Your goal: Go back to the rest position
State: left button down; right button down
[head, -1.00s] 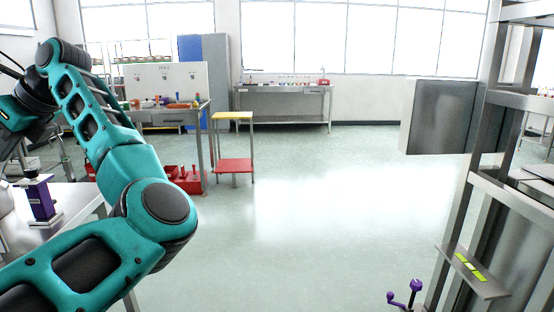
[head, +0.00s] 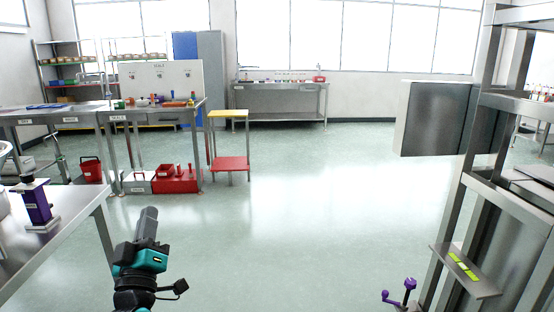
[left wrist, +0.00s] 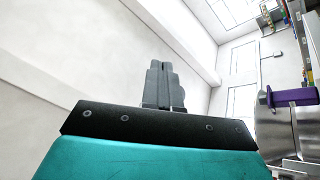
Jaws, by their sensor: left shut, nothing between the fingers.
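My left gripper (head: 148,222) is in the lower left of the head view, pointing up over the open floor, to the right of the near left table. Its fingers are together with nothing between them. In the left wrist view the gripper's closed fingers (left wrist: 158,82) show against a pale wall and ceiling. My right gripper is in neither view.
A near white table (head: 70,232) with a purple device (head: 37,204) stands at left. A metal frame (head: 478,150) with a grey box (head: 434,118) and a purple crank (head: 400,293) stands at right. A yellow-and-red stand (head: 230,163) is farther back. The middle floor is clear.

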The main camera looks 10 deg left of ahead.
pick_arm(q)
jog(key=s+d+f+m+g+h, duration=0.35)
jog(key=d+f+m+h, duration=0.3)
jog(key=f, duration=0.55)
jog(key=s+d+f+m+g+h, duration=0.1)
jog(key=s+d+f+m+g, duration=0.2)
jog(key=s+f, duration=0.6)
jog(key=s+d+f+m+g+h, duration=0.1)
jog(key=s+d+f+m+g, duration=0.2)
jog(key=s+f, duration=0.6)
jog(key=d+g+p, duration=0.1)
jog(key=d+g, duration=0.1)
jog(key=d, duration=0.1)
jog(key=shift+d+g, duration=0.3)
jog(key=shift+g, duration=0.05)
